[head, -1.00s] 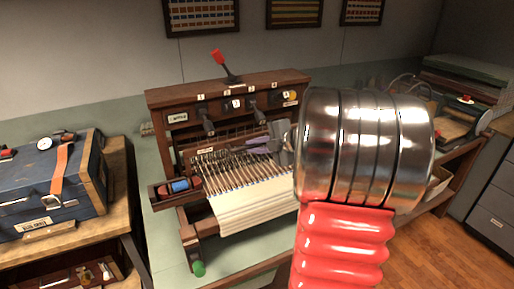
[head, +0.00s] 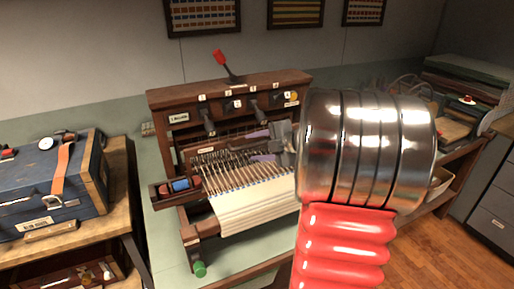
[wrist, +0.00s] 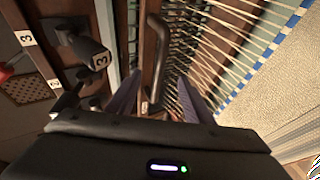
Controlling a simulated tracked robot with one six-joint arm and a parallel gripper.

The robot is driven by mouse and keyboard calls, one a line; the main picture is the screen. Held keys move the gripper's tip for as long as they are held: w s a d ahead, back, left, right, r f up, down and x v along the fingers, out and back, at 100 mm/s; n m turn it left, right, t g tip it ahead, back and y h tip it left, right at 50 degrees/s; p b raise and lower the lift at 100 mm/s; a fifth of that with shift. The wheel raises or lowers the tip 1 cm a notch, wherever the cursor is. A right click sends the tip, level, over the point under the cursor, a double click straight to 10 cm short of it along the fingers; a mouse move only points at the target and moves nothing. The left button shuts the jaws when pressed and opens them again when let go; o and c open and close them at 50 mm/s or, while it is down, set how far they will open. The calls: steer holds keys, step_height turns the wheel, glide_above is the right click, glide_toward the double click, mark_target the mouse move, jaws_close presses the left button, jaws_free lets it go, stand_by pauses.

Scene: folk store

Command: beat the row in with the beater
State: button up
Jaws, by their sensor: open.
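The wooden table loom (head: 225,95) stands on the bench with pale warp threads and a cream cloth (head: 250,205) at its front. The beater looks to be the wooden bar with a label (head: 208,150) across the warp, partly hidden. My gripper (head: 262,146) is over the right part of the loom, its purple fingers spread apart. In the wrist view my open gripper (wrist: 157,98) has a brown rounded handle (wrist: 155,55) lying ahead between its fingers. I cannot tell whether the fingers touch it. A blue-and-white edge (wrist: 262,50) shows where threads meet cloth.
Numbered dark levers (head: 208,118) line the loom's upper beam, with a red-tipped lever (head: 220,57) on top. A side tray holds a shuttle with blue thread (head: 180,185). A blue case (head: 45,190) stands left. My own arm hides the loom's right side.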

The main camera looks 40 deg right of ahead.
steer(key=a+v, duration=0.1)
steer(key=v, duration=0.7)
steer(key=shift+d, duration=0.45)
stand_by(0.3)
steer(key=shift+d, duration=0.1)
stand_by(1.3)
